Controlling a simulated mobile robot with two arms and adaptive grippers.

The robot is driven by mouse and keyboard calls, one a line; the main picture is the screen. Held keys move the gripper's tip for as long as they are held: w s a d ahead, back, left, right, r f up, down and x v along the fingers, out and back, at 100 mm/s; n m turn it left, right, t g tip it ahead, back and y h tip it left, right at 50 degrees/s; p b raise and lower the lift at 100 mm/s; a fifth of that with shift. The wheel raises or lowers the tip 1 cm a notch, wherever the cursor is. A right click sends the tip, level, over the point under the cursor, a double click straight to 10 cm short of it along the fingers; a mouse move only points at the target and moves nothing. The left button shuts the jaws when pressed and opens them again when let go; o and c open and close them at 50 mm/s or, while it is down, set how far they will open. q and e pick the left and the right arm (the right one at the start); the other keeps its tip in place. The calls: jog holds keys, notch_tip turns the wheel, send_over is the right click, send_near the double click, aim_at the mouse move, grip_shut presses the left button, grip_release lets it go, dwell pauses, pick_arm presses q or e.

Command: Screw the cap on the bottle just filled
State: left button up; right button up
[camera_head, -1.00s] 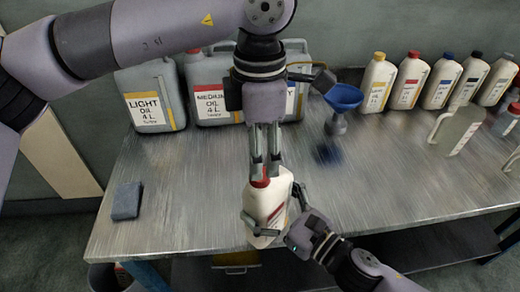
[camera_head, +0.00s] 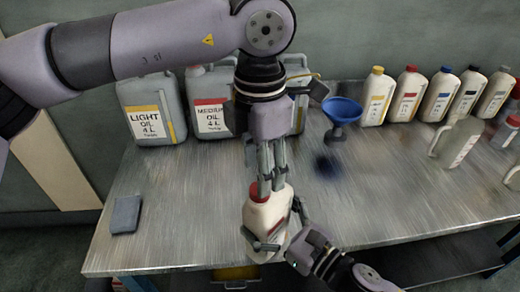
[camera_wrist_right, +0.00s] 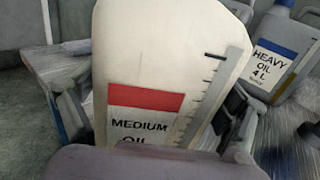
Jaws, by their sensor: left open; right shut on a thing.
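The white bottle (camera_head: 268,216) with a red cap (camera_head: 259,192) is at the table's front edge in the head view. It is tilted. My right gripper (camera_head: 270,240) is shut around its body. In the right wrist view the bottle (camera_wrist_right: 165,65) fills the middle, with a red "MEDIUM OIL" label and a level scale between the fingers. My left gripper (camera_head: 271,180) is open, pointing down from above, with its fingertips at the red cap. The fingers partly cover the cap, so I cannot tell how it sits on the neck.
Large grey canisters (camera_head: 150,112) stand at the back left. A blue funnel (camera_head: 342,110) stands behind on the right. Several capped white bottles (camera_head: 407,95) line the back right, with a translucent jug (camera_head: 458,142). A blue-grey block (camera_head: 126,214) lies front left. The table's middle left is clear.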

pick_arm(q)
jog(key=shift+f, duration=2.2)
grip_shut()
jog(key=shift+o, duration=0.6)
grip_release()
jog(key=shift+r, duration=0.1)
notch_tip(320, 180, up, 12)
